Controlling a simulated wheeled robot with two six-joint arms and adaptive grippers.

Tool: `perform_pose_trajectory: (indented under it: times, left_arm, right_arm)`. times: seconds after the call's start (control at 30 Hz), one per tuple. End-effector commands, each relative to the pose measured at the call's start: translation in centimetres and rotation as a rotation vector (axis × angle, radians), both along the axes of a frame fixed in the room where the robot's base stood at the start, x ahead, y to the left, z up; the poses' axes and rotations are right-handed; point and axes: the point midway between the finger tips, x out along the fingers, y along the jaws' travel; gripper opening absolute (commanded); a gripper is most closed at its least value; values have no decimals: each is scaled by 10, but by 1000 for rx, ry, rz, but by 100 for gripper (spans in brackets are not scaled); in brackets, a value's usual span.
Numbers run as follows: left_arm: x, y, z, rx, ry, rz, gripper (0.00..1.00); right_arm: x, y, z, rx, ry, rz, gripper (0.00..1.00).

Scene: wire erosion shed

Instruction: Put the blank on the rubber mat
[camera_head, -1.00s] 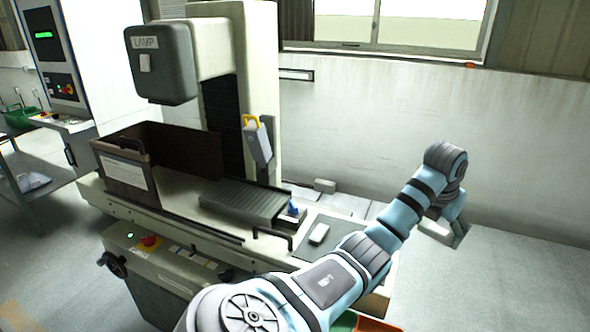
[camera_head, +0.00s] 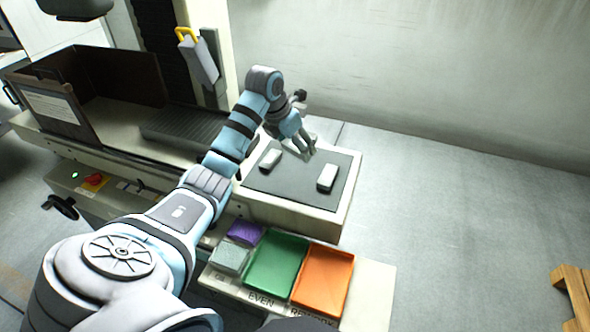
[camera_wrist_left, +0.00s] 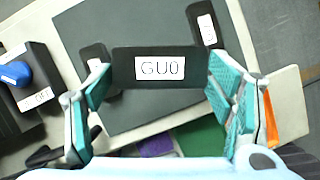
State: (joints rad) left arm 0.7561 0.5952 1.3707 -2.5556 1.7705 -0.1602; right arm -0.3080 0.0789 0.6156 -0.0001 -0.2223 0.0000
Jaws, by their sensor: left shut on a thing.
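My left gripper (camera_head: 308,148) is above the far edge of the dark rubber mat (camera_head: 295,180), which lies on a pale ledge beside the machine. In the left wrist view its two teal-padded fingers (camera_wrist_left: 163,85) are shut on the blank (camera_wrist_left: 122,68), a dark block with a white label reading GU0. The mat (camera_wrist_left: 150,25) shows beneath it. I cannot tell whether the held blank touches the mat. Two other labelled blocks lie on the mat, one at left (camera_head: 270,158) and one at right (camera_head: 327,177). My right gripper is not in view.
In front of the mat are a green tray (camera_head: 275,262), an orange tray (camera_head: 322,278), a small purple tray (camera_head: 245,232) and a grey one (camera_head: 230,258). A black fixture with a blue knob (camera_wrist_left: 15,72) stands beside the mat.

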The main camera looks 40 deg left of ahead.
Motion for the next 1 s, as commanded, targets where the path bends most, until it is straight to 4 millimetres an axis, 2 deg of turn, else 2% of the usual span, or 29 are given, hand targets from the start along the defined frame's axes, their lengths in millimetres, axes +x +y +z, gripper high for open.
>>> perform_pose_trajectory:
  times: [0.03, 0.1, 0.27, 0.43, 0.8, 0.83, 0.93, 1.0]
  left_arm:
    - [-1, 0, -16, -1, 3, 0, 26]
    - [0, -1, -34, -1, 0, 1, 26]
    - [2, -1, -57, -1, -1, -1, 26]
    - [2, -2, -89, -2, -1, -2, 26]
    - [3, -2, -97, 1, -3, -3, 26]
    - [3, -2, -98, 0, -1, -2, 76]
    - [3, -3, -97, 0, -1, -3, 92]
    - [3, -3, -97, 0, -1, -3, 95]
  right_arm:
    - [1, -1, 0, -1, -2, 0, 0]
    - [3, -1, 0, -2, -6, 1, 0]
    - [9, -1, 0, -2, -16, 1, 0]
    - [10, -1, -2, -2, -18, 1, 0]
    - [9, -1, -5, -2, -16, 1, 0]
    - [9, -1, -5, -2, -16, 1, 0]
    - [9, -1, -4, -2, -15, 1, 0]
    - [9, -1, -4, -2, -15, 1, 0]
